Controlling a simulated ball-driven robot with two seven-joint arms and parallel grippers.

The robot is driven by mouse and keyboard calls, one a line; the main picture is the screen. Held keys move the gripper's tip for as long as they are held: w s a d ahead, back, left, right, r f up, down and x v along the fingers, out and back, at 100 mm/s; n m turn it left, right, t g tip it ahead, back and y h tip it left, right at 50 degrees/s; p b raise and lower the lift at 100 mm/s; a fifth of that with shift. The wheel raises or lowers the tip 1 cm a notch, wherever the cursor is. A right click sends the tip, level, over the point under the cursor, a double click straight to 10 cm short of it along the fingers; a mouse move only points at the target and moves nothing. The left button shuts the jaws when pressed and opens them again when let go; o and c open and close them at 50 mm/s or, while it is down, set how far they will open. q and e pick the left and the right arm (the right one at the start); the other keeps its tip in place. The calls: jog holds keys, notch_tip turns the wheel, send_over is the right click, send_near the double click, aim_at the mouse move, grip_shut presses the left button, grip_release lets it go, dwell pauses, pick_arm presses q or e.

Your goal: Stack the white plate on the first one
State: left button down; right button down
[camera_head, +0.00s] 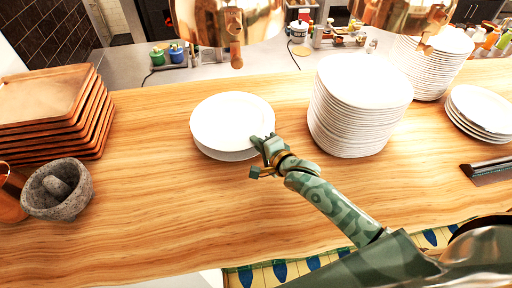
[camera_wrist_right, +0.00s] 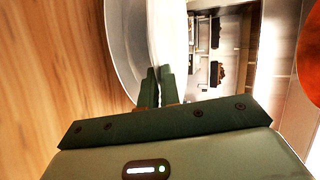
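The white plate (camera_head: 228,118) is over the counter, left of the tall plate stack. The first plate (camera_head: 222,155) shows as a rim beneath its near edge; the rest is hidden. My right gripper (camera_head: 262,148) is at the near right rim of the upper plate. In the right wrist view its fingers (camera_wrist_right: 155,88) are close together on the rim of the white plate (camera_wrist_right: 168,35), and the first plate (camera_wrist_right: 122,45) shows beside it. The two plates look slightly apart or offset; I cannot tell if they touch. My left gripper is not in view.
A tall plate stack (camera_head: 355,110) stands just right of the gripper. Another stack (camera_head: 435,65) and a low one (camera_head: 482,112) are farther right. Wooden trays (camera_head: 50,110) and a stone mortar (camera_head: 58,190) are left. Copper lamps (camera_head: 225,20) hang above. The wooden counter (camera_head: 150,200) is clear at front left.

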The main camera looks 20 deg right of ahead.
jog(key=shift+f, duration=1.1)
jog(key=c, duration=1.9)
grip_release()
jog(key=shift+s+f, duration=0.1)
jog(key=shift+s, duration=0.05)
jog(key=shift+r, duration=0.35)
jog(key=p+v, duration=0.1)
jog(key=v, duration=1.1)
